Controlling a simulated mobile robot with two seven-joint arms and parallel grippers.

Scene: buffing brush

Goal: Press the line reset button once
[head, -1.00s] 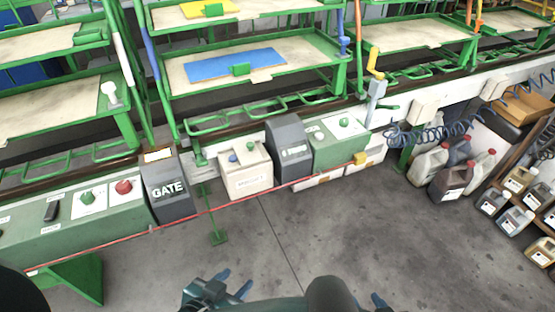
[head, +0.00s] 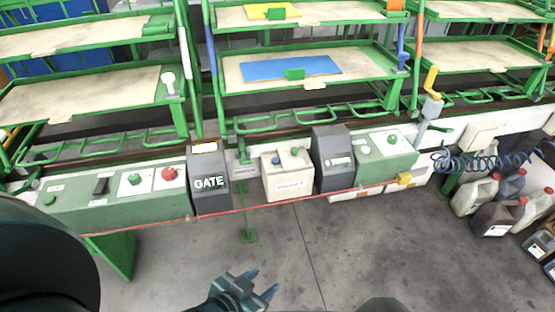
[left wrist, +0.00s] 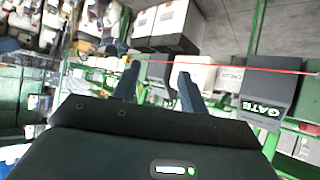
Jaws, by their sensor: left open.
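Several buttons sit on the consoles along the line, and their labels are too small to read, so I cannot tell which is the line reset button. The left green console carries a red button (head: 169,173) and a green button (head: 135,179). A white box (head: 288,184) in the middle has a blue button (head: 276,160) and another small button.
A grey GATE post (head: 209,188) and a second grey post (head: 331,160) stand between the consoles. A thin red line (head: 250,207) runs along the front. Jugs (head: 497,217) stand at right. The grey floor in front is clear.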

